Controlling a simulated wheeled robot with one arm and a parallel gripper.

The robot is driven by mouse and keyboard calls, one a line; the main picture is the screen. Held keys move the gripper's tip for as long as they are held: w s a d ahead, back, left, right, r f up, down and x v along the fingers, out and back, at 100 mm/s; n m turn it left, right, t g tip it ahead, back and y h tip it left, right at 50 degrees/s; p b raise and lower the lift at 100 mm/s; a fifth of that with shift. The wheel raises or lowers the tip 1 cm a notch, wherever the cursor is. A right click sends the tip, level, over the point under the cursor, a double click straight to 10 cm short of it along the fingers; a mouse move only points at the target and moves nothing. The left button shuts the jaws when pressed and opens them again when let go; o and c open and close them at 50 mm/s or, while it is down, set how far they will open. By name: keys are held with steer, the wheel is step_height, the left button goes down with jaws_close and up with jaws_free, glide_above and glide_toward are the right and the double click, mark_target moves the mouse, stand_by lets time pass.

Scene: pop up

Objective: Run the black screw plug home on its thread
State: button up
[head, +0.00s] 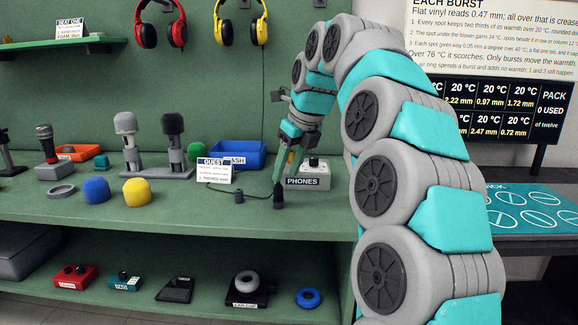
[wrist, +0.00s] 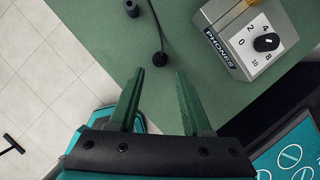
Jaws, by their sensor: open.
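A small black plug (wrist: 160,58) at the end of a thin black cable lies on the green bench in front of the grey PHONES box. I take it for the screw plug; its thread cannot be made out. In the head view a dark piece (head: 278,200) shows just below my fingertips. My gripper (wrist: 158,72) is open with its green fingers either side of the plug's line; contact cannot be told. It also shows in the head view (head: 279,176), pointing down. A separate black cylinder (wrist: 131,8) stands to the left, seen in the head view too (head: 239,197).
The PHONES box (head: 307,180), with a black dial (wrist: 266,42), stands close right of my gripper. A white card (head: 214,171) and blue bin (head: 238,154) are to the left and behind. The bench's front edge is near.

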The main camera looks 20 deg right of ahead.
mark_target(281, 188)
steer(key=b+x, duration=0.2)
steer(key=x, duration=0.4)
jaws_close()
stand_by(0.3)
steer(key=shift+r+p, duration=1.4)
steer(key=shift+r, duration=0.75)
steer(key=shift+f, duration=0.1)
